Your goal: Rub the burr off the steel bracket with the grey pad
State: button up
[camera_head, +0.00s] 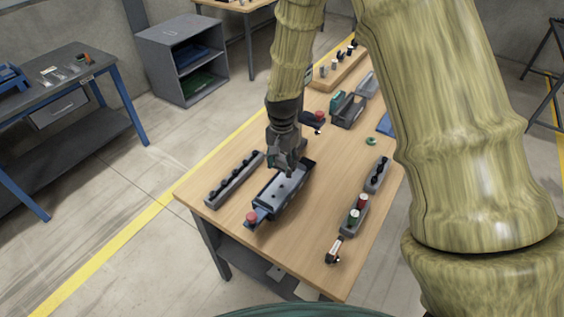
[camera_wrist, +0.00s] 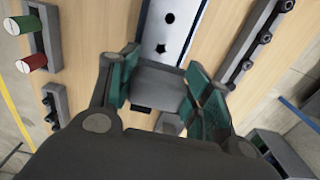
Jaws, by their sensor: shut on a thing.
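The steel bracket (camera_head: 287,186) is a pale plate with dark holes, lying in a dark fixture (camera_head: 262,207) on the wooden table. In the wrist view its plate (camera_wrist: 172,28) runs up from just beyond my fingers, and a star-shaped dark hole shows. My gripper (camera_head: 286,168) is over the far end of the bracket. In the wrist view its green fingertips (camera_wrist: 158,85) are shut on a grey block, which looks like the grey pad (camera_wrist: 162,80). I cannot tell whether the pad touches the bracket. I cannot make out the burr.
A rail with several dark knobs (camera_head: 234,180) lies left of the fixture. A holder with red and green cylinders (camera_head: 354,214) stands to the right. A red knob (camera_head: 251,217) is at the fixture's near end. Grey bins (camera_head: 348,110) stand farther back. Bare table lies between fixture and holder.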

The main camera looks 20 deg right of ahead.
jog(key=shift+r, duration=3.05)
